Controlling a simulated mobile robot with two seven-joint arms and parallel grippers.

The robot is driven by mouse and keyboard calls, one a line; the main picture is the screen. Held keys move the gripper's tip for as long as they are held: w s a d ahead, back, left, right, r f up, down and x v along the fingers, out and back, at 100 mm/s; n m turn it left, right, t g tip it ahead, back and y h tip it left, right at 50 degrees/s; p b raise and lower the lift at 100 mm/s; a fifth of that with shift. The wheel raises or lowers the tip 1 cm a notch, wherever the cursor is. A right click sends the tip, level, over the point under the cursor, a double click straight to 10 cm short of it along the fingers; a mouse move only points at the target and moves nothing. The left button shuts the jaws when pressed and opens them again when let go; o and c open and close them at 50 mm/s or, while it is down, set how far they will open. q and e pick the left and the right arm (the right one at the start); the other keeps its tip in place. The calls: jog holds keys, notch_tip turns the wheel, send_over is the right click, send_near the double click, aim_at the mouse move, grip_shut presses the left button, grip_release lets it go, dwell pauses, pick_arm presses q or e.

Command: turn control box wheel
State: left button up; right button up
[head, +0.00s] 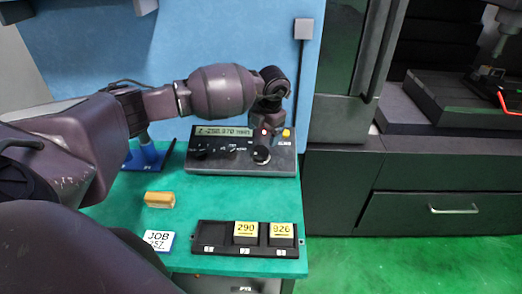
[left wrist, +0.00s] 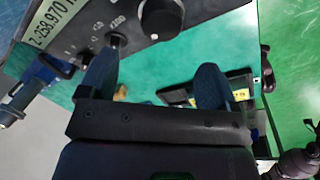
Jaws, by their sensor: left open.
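The control box (head: 205,158) is a grey and black unit at the back of the green bench, with a lit display, small switches, a red button and a yellow button. Its black wheel (head: 261,155) is on the right part of the sloping panel. The wheel (left wrist: 160,18) is also at the top of the left wrist view, together with the display (left wrist: 48,22). My left gripper (left wrist: 162,55) is open, its two fingers apart and nothing between them. In the head view it is above and behind the wheel, partly hidden by its own wrist. My right gripper is not seen.
A black tray (head: 217,246) with yellow-labelled blocks lies at the bench's front. A blue stand (head: 142,158) is left of the box. A dark machine cabinet (head: 420,210) stands at right.

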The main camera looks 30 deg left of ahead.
aim_at(260, 151)
pick_arm(q)
jog(key=f, duration=0.5)
jog(key=a+f, duration=0.1)
jog(key=f, duration=0.1)
jog(key=shift+w+a+f, duration=0.1)
jog(key=shift+f, duration=0.3)
jog(key=shift+a+f, duration=0.1)
jog(key=shift+f, duration=0.3)
